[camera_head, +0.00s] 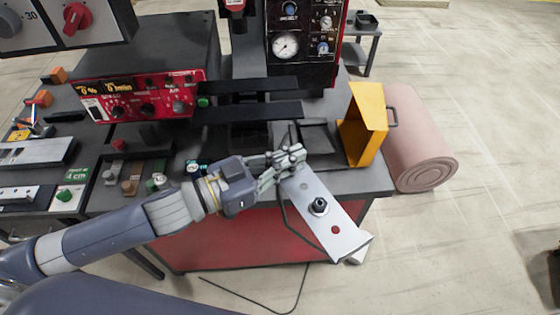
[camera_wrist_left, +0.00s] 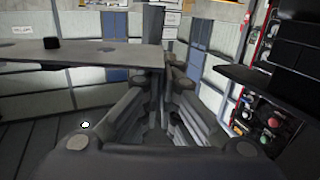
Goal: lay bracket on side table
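The bracket (camera_head: 335,222) looks like a flat grey metal plate with a black knob and a red dot. My left gripper (camera_head: 287,165) is shut on its upper end in the head view. The plate slants down to the right across the bench's front edge. In the left wrist view the bracket (camera_wrist_left: 110,57) reaches from the left to my left gripper's fingers (camera_wrist_left: 165,75), with the black knob on top. A small grey table (camera_head: 362,32), possibly the side table, stands at the back with a dark object on it. My right gripper is not in view.
A dark bench with a red front (camera_head: 240,240) carries a red control box (camera_head: 145,97) and several small parts. A yellow angled piece (camera_head: 365,125) stands at its right end, beside a pink roll (camera_head: 420,140). A gauge panel (camera_head: 303,45) rises behind.

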